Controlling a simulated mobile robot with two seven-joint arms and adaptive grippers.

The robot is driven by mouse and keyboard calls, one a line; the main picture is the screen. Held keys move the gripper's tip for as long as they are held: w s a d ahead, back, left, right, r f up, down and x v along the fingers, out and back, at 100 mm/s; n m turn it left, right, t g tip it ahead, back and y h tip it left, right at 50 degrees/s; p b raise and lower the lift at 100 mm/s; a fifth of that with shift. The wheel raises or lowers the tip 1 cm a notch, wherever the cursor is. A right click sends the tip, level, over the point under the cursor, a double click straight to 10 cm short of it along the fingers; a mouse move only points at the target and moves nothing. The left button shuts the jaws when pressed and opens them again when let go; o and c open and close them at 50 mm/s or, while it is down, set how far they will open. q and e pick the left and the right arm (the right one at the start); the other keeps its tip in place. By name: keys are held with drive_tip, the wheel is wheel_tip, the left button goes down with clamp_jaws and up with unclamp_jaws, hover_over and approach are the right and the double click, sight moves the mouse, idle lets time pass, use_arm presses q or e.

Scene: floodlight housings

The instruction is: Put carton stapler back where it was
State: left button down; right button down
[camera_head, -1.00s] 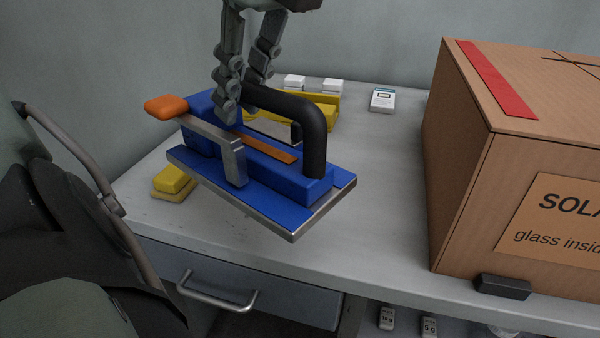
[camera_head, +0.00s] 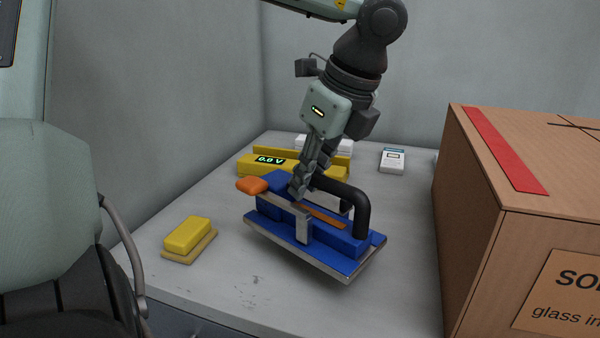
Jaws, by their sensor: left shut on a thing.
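The carton stapler (camera_head: 325,258) has a blue body on a blue and steel base plate, a black arched handle and an orange-tipped lever. My left gripper (camera_head: 304,190) comes down from above and is shut on the stapler's black handle at its rear end. The stapler is tilted, and its front edge appears raised over the grey table (camera_head: 210,270). Whether any part of its base touches the table cannot be told. My right gripper is not in view.
A large cardboard carton (camera_head: 480,215) with red tape stands at the right. A yellow block on a tan pad (camera_head: 188,236) lies at left. A small white box (camera_head: 392,160) sits at the back. The left front table is clear.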

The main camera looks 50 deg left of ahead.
sight(308, 200)
use_arm(q)
drive_tip(key=shift+f, duration=1.9)
drive_tip(key=c, duration=1.4)
unclamp_jaws()
drive_tip(key=shift+c, duration=0.2)
drive_tip(key=v, duration=1.2)
